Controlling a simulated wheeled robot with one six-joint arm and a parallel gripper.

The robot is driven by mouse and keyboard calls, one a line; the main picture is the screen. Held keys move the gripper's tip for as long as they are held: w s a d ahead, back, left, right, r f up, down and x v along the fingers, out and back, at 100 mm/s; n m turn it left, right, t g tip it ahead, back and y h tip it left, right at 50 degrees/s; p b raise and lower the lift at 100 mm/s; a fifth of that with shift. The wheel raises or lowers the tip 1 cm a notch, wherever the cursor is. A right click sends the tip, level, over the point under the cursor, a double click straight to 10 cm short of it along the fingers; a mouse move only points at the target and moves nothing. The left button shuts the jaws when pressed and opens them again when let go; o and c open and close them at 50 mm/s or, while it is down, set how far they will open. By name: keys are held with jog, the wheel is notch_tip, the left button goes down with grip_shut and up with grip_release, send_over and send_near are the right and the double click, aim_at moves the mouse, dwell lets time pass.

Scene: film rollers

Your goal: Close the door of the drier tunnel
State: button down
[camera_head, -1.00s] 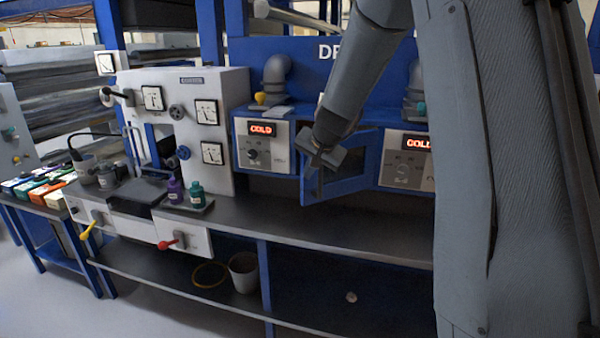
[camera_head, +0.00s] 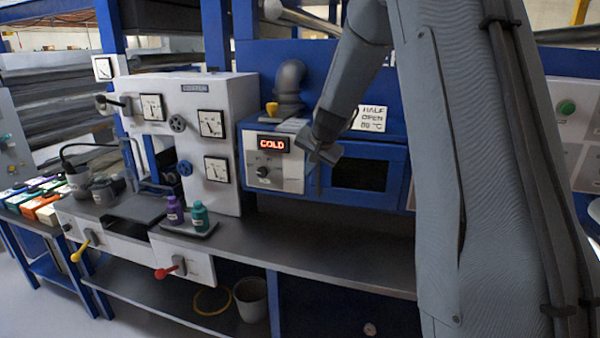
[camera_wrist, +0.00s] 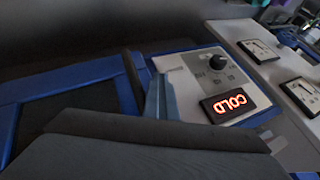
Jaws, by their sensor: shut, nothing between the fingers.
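The drier tunnel door (camera_head: 365,176), a blue frame around a dark pane, looks flush with the blue drier front in the head view. I cannot tell whether it is fully shut. My gripper (camera_head: 317,180) is shut and empty, in front of the door's left edge, right of the drier's control panel (camera_head: 273,165) with its red "COLD" display. In the wrist view the door (camera_wrist: 65,108) is at the left and the control panel (camera_wrist: 215,85) at the right. My gripper's dark body fills the bottom there. Contact with the door cannot be made out.
A white "HALF OPEN 80 °C" sign (camera_head: 371,118) is on the blue drier top. The grey counter (camera_head: 320,235) runs below the door. A white machine (camera_head: 190,130) with dials stands left, with purple (camera_head: 174,210) and teal bottles (camera_head: 199,215) before it.

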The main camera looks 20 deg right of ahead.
jog(key=shift+w+d, duration=0.15)
jog(key=shift+d, duration=0.1)
jog(key=shift+a+r, duration=0.1)
dwell(0.3)
jog(key=shift+s+a+r+p, duration=0.85)
jog(key=shift+a+r+p, duration=2.1)
jog(key=shift+r+p, duration=1.1)
jog(key=s+a+f+n+g+b, duration=0.2)
jog(key=s+f, duration=0.4)
jog(key=s, duration=0.5)
jog(key=s+a+f+n+g+b, duration=0.2)
jog(key=s+f+n+b, duration=0.2)
jog(key=s+f, duration=0.3)
jog(key=s+a+f+n+g+b, duration=0.2)
jog(key=s+f+b, duration=0.3)
jog(key=s, duration=1.2)
notch_tip(320, 180, down, 2)
jog(key=shift+f+n, duration=0.25)
jog(key=shift+n, duration=0.25)
jog(key=shift+s, duration=0.1)
